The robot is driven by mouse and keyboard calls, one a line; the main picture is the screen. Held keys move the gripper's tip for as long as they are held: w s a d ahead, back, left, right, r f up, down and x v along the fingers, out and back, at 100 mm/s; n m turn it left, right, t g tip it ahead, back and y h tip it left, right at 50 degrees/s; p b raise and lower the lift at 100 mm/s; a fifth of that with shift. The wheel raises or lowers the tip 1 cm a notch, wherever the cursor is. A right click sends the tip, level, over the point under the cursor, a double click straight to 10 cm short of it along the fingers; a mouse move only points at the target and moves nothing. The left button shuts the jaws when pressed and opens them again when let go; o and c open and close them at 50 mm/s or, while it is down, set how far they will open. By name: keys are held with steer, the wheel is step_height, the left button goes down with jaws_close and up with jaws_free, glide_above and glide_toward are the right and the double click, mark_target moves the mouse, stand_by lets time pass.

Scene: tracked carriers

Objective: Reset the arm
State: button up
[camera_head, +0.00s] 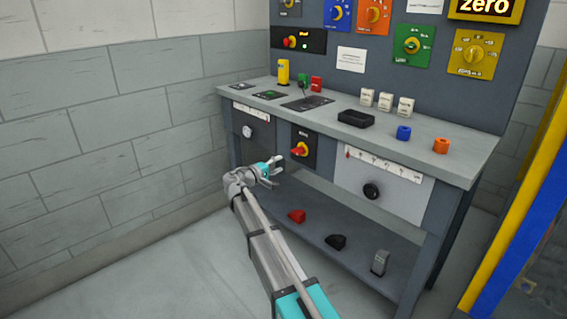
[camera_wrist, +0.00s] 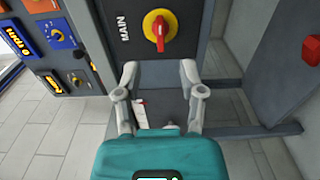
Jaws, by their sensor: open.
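My gripper (camera_head: 272,168) is open and empty at the end of my arm, in front of the workbench's left half. In the wrist view my gripper (camera_wrist: 159,78) shows two grey fingers spread apart with nothing between them. Beyond the fingers is a red rotary switch (camera_wrist: 158,30) on a yellow plate, on a dark panel marked MAIN. It also shows in the head view (camera_head: 300,150), on the bench front just right of my gripper. I cannot tell the exact gap, but no contact with the switch shows.
The workbench top (camera_head: 455,160) holds small blocks, a black tray (camera_head: 356,118) and blue and orange pieces. Its lower shelf (camera_head: 320,226) bears red, black and grey items. A panel of dials (camera_head: 415,45) rises behind. Open floor (camera_head: 150,270) lies left of my arm, before a block wall.

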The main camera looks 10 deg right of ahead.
steer(key=shift+s+a, duration=0.15)
steer(key=s+d+f+m+g+y, duration=0.25)
steer(key=s+d+f, duration=0.3)
steer(key=s, duration=0.35)
steer(key=s+d+f+m+g+y, duration=0.2)
steer(key=s+d+f+g+y, duration=0.15)
steer(key=s+d+f, duration=0.35)
steer(key=s+a+f+m+g+y+p, duration=0.1)
steer(key=s+a+f+g+y, duration=0.2)
steer(key=s, duration=0.8)
steer(key=s+a+f+m+g+y+p, duration=0.1)
steer(key=s+a+m+g+y, duration=0.1)
steer(key=s+y, duration=0.6)
step_height(320, 180, up, 37)
steer(key=s+h+p, duration=0.1)
steer(key=h+p, duration=0.1)
steer(key=p, duration=3.5)
steer(key=shift+s+a, duration=0.2)
steer(key=shift+s, duration=0.2)
steer(key=shift+d, duration=0.1)
